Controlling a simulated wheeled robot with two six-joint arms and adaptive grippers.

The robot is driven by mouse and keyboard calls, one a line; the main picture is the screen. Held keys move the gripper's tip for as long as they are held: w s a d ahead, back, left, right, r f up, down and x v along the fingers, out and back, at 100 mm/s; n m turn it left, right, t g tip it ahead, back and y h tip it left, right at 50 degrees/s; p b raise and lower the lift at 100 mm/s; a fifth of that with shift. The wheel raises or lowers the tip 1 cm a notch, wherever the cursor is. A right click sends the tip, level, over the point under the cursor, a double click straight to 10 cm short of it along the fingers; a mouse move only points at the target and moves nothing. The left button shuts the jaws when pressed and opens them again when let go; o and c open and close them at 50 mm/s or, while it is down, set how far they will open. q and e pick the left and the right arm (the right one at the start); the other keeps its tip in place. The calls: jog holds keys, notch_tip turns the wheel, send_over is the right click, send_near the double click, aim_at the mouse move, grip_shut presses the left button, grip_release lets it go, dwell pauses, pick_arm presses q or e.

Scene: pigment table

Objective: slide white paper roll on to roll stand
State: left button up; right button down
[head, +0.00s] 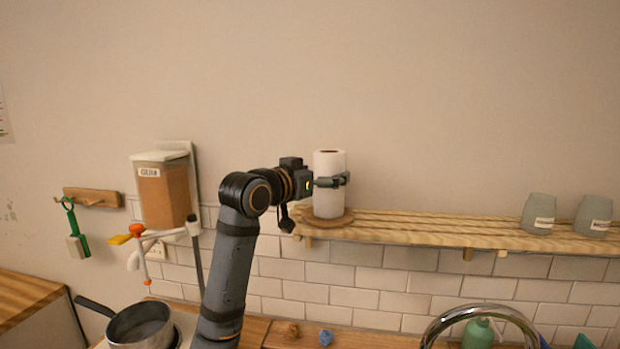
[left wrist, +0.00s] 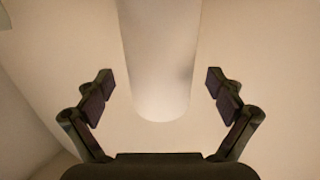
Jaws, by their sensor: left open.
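The white paper roll (head: 329,165) stands upright at the left end of the wooden shelf, over the round wooden base of the roll stand (head: 342,219). The stand's post is not visible; the roll appears to surround it. My left gripper (head: 340,181) is at the roll's mid-height. In the left wrist view the open left gripper (left wrist: 160,85) has a finger on each side of the roll (left wrist: 158,60), with a gap on both sides. My right gripper is not in view.
The wooden shelf (head: 430,228) runs right along the wall, with two labelled greenish cups (head: 538,213) at its far end. A labelled container (head: 163,190) hangs left of my arm. A pan (head: 140,323) is below left and a curved faucet (head: 480,312) below right.

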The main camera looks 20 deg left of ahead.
pick_arm(q)
jog(key=v, duration=0.9)
jog(key=shift+s, duration=0.2)
dwell(0.4)
